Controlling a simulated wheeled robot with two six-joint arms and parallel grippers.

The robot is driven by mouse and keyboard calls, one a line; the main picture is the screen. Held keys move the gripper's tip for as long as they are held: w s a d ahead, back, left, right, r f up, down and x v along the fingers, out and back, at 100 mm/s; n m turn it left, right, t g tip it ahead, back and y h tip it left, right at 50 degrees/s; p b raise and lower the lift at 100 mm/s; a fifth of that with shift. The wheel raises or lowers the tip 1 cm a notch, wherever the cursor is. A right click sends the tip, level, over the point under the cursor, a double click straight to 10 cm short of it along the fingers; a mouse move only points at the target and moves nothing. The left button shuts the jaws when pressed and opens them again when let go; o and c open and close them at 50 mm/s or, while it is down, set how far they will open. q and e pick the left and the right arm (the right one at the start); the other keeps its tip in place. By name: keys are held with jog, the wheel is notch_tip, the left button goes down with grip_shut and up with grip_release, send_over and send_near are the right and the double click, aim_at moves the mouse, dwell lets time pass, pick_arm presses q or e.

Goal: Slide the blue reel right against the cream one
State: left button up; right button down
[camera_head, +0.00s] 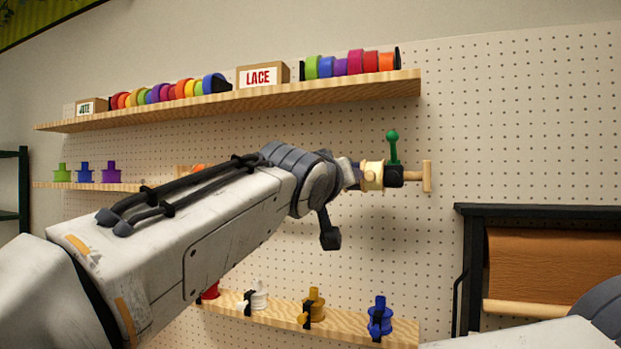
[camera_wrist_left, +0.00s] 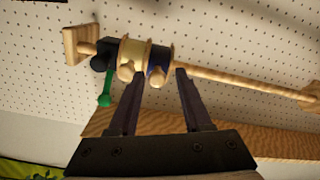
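A wooden rod (camera_wrist_left: 230,82) carries the reels in front of the pegboard. The cream reel (camera_head: 373,175) sits against or very close to a black clamp (camera_head: 393,177) with a green lever (camera_head: 393,147). The blue reel (camera_wrist_left: 158,56) is beside the cream reel (camera_wrist_left: 133,52), on the side away from the clamp; the two look touching or nearly so. In the head view my arm hides most of the blue reel. My left gripper (camera_wrist_left: 159,73) is open, its fingers apart below the rod, with the blue reel between the fingertips' lines. My right gripper is out of view.
A wooden end stop (camera_head: 427,176) closes the rod's right end. A shelf with colourful rolls (camera_head: 250,97) runs above, a lower shelf (camera_head: 365,330) with several reels below. A brown paper roll rack (camera_head: 550,265) stands at right.

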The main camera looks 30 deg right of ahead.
pick_arm(q)
jog(key=shift+s+r, duration=0.2)
jog(key=shift+r, duration=0.25)
